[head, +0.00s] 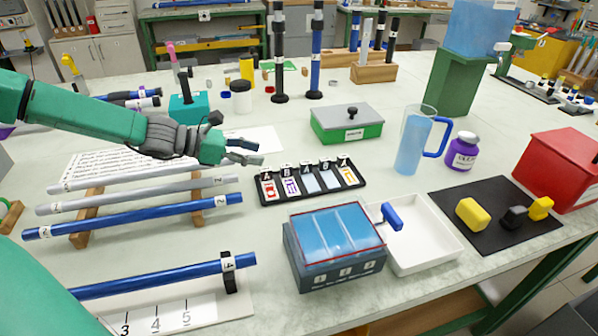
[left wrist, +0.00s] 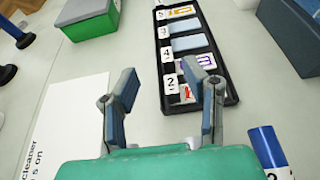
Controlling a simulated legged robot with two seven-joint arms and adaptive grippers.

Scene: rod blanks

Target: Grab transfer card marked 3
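A black card rack (head: 312,182) stands mid-table with a row of slots: a red-marked card (head: 269,188), a purple-marked card (head: 291,187), two plain pale-blue faces and a yellow-marked card (head: 347,175). In the left wrist view the rack (left wrist: 226,85) has small white number tags; the tag reading 3 (left wrist: 164,32) sits beside a pale-blue face (left wrist: 187,27). Tags reading 4 and 2 are nearer the gripper. My left gripper (head: 247,152) is open and empty, left of the rack; in its wrist view (left wrist: 158,80) one finger overlaps the rack's near end. My right gripper is out of view.
A green box with grey lid (head: 346,128) stands behind the rack. A blue-topped box (head: 335,240) and white tray (head: 440,249) lie in front. Blue and grey rods (head: 140,215) lie on supports at left. A jug (head: 412,145) stands right.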

